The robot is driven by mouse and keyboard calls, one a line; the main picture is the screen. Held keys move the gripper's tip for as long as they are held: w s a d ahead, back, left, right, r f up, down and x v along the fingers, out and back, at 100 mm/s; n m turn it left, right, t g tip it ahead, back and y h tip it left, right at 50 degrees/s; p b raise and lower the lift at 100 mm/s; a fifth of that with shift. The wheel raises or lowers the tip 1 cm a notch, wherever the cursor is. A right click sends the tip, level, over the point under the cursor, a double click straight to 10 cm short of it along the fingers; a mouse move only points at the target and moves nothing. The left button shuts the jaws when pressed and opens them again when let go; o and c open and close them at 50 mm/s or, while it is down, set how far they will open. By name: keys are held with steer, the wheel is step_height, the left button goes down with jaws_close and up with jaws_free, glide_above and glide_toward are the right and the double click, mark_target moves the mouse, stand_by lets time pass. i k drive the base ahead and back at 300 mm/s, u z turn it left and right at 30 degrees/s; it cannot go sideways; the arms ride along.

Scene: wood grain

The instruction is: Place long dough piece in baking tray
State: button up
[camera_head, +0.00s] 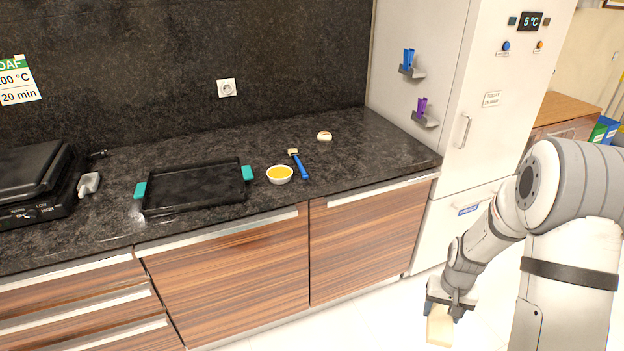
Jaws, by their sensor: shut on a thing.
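My gripper (448,305) is low at the right, in front of the counter and above the white floor. It is shut on a pale beige elongated piece, which looks like the long dough piece (439,326) and hangs below the fingers. The black baking tray (195,186) with teal handles lies on the dark counter at the left, far from my gripper. The tray looks empty. The fingers' exact contact with the dough is too small to make out.
A white bowl of yellow liquid (279,174) stands just right of the tray, with a blue-handled brush (299,164) beside it. A small pale dough piece (324,136) lies behind. A black grill (38,184) is at the left. A white fridge (465,120) stands right of the counter.

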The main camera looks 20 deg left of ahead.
mark_target(196, 186)
steer(key=z, duration=0.85)
steer(key=i, duration=0.15)
steer(key=u, duration=3)
steer(key=i, duration=0.5)
steer(key=u, duration=0.35)
